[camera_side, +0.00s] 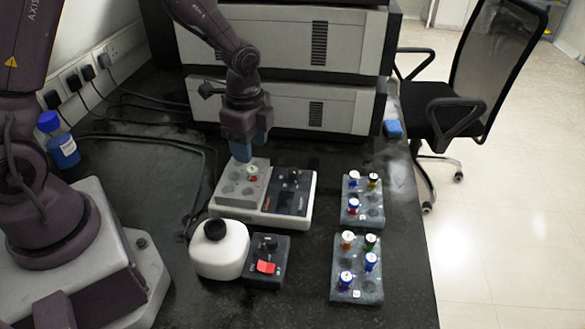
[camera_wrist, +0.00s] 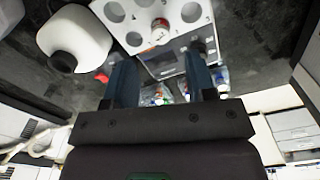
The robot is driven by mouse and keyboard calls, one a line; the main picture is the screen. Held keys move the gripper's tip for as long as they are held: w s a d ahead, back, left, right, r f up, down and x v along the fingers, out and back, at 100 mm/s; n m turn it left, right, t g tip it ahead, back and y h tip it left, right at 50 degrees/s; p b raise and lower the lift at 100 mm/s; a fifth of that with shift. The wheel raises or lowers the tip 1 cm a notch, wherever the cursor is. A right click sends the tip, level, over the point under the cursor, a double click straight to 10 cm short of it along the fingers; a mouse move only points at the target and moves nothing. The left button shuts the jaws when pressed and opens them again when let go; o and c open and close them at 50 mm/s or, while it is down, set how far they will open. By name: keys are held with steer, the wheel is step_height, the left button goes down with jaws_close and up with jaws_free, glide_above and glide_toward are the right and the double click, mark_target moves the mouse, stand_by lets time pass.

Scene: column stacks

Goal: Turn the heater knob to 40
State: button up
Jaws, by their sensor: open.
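The heater (camera_side: 262,212) is a low white unit with a grey well block (camera_side: 233,190) on its left and a dark control panel (camera_side: 291,200) on its right. Dark knobs (camera_side: 294,176) show at the back of the panel; their settings are too small to read. One red-and-white vial (camera_side: 252,174) stands in the block, also in the wrist view (camera_wrist: 160,32). My gripper (camera_side: 242,153) is open and empty, pointing down above the back of the well block. In the wrist view, its blue fingers (camera_wrist: 163,65) are apart, with part of the heater panel between them.
A white bottle with a black cap (camera_side: 219,257) and a dark box with a red switch (camera_side: 267,262) stand in front of the heater. Two vial racks (camera_side: 374,222) (camera_side: 345,292) are to the right. Large grey instruments (camera_side: 290,105) stand behind. A blue-capped bottle (camera_side: 62,148) is at left.

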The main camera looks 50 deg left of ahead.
steer(key=w+d, duration=0.1)
steer(key=d, duration=0.1)
steer(key=n, duration=3)
glide_toward(293, 170)
step_height(293, 170, down, 10)
steer(key=shift+r, duration=0.15)
steer(key=shift+c, duration=0.3)
steer(key=c, duration=0.9)
